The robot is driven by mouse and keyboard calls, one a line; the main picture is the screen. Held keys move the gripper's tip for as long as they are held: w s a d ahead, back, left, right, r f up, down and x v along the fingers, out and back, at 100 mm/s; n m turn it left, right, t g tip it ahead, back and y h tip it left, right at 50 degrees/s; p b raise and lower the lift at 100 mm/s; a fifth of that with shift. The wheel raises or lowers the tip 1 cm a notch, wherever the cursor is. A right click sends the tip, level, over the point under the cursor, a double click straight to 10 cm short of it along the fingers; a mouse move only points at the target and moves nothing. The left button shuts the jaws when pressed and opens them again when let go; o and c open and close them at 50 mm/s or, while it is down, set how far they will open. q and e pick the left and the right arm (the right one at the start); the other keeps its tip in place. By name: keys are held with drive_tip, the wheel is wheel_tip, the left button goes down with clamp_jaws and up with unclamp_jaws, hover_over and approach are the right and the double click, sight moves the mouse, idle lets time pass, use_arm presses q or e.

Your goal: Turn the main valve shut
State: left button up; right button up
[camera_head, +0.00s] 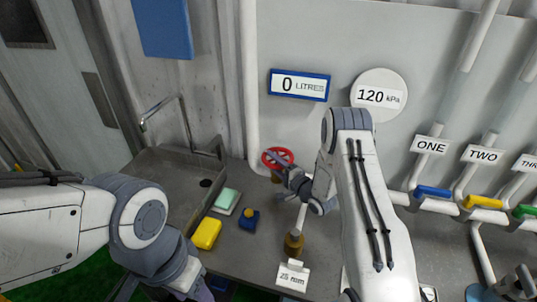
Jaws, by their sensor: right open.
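A red handwheel (278,158), which looks like the main valve, sits at the foot of a pale vertical pipe by the back wall.
A display (299,85) reads 0 LITRES and a round gauge (378,96) reads 120 kPa. Blue (433,192), yellow (483,202) and green levers line the right. A brass fitting (293,243), yellow sponge (206,233) and sink (172,178) are nearby.

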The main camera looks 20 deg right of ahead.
drive_tip(key=shift+p+x, duration=0.3)
drive_tip(key=shift+x, duration=1)
clamp_jaws()
